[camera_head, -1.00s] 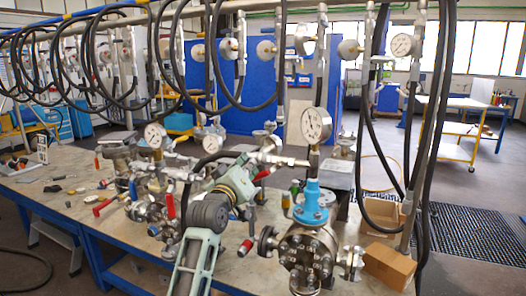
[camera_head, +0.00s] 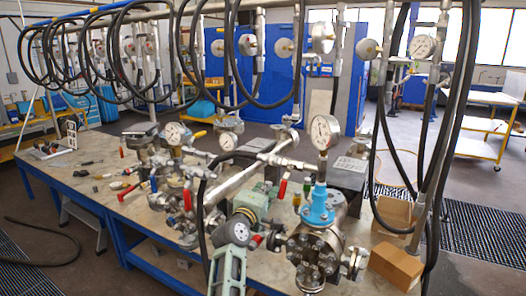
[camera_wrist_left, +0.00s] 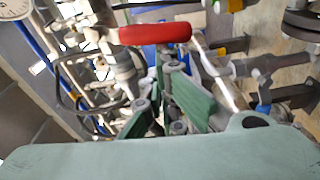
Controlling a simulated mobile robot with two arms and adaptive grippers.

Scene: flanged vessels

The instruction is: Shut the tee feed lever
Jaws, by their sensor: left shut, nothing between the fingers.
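A red-handled lever (camera_head: 283,188) stands roughly upright on the pipework between the two flanged vessels, left of the blue fitting (camera_head: 318,205). I take it to be the tee feed lever, but other red handles are near. My left gripper (camera_head: 268,192) reaches in from below, just left of this lever, with its fingers partly hidden by the wrist. In the left wrist view, a red handle (camera_wrist_left: 155,33) lies across the picture just beyond the green fingers (camera_wrist_left: 162,80). The fingers are shut and hold nothing; whether they touch the handle I cannot tell. My right gripper is out of view.
The right flanged vessel (camera_head: 315,252) stands close right of my arm. A pressure gauge (camera_head: 323,130) rises above it. Black hoses (camera_head: 198,170) hang around the pipework. Cardboard boxes (camera_head: 396,266) sit at the right. The bench's left part (camera_head: 75,175) holds small loose parts.

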